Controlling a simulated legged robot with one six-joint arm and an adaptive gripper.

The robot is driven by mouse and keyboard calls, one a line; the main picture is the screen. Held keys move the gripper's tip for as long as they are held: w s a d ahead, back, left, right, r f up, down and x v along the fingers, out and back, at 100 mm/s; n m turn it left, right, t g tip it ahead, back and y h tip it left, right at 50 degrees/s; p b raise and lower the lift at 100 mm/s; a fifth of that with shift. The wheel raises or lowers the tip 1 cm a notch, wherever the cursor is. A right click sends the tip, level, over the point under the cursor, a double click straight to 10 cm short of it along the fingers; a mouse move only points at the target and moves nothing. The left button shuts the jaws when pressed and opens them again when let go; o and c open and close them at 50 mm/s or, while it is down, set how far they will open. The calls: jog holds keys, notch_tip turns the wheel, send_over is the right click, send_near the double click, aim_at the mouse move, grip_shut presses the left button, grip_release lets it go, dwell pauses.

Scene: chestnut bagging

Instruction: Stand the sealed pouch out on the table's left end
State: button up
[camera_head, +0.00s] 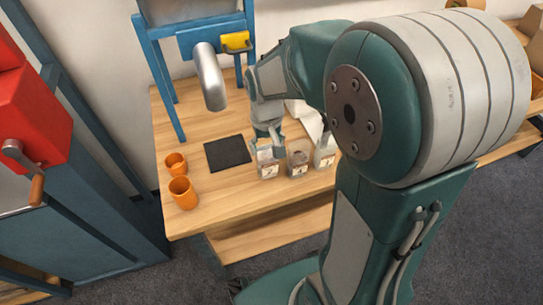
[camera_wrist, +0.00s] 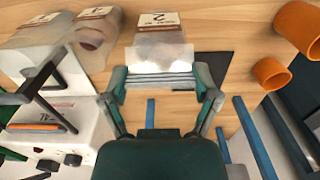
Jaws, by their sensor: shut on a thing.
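My gripper (camera_head: 268,138) is shut on the top edge of a clear pouch (camera_head: 267,168), the leftmost of three in the head view. In the wrist view my gripper (camera_wrist: 161,84) has a finger on each side of the top strip of this pouch (camera_wrist: 160,50), whose white label reads 2. The pouch is upright; I cannot tell whether its base touches the table.
A middle pouch (camera_head: 298,165) with brown contents and a right pouch (camera_head: 324,155) stand close beside. A dark mat (camera_head: 228,153) lies left of the held pouch. Two orange cups (camera_head: 182,193) (camera_head: 176,163) stand farther left. A metal spout (camera_head: 209,78) hangs behind. A white machine (camera_wrist: 65,130) shows in the wrist view.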

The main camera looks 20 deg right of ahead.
aim_at(268, 151)
jog(key=f, duration=0.3)
jog(key=shift+d+f, duration=0.25)
jog(key=shift+d, duration=0.05)
jog(key=shift+f, duration=0.35)
jog(key=shift+a+f, duration=0.1)
jog(key=shift+a, duration=0.1)
jog(key=o, duration=1.1)
jog(key=shift+o, duration=0.2)
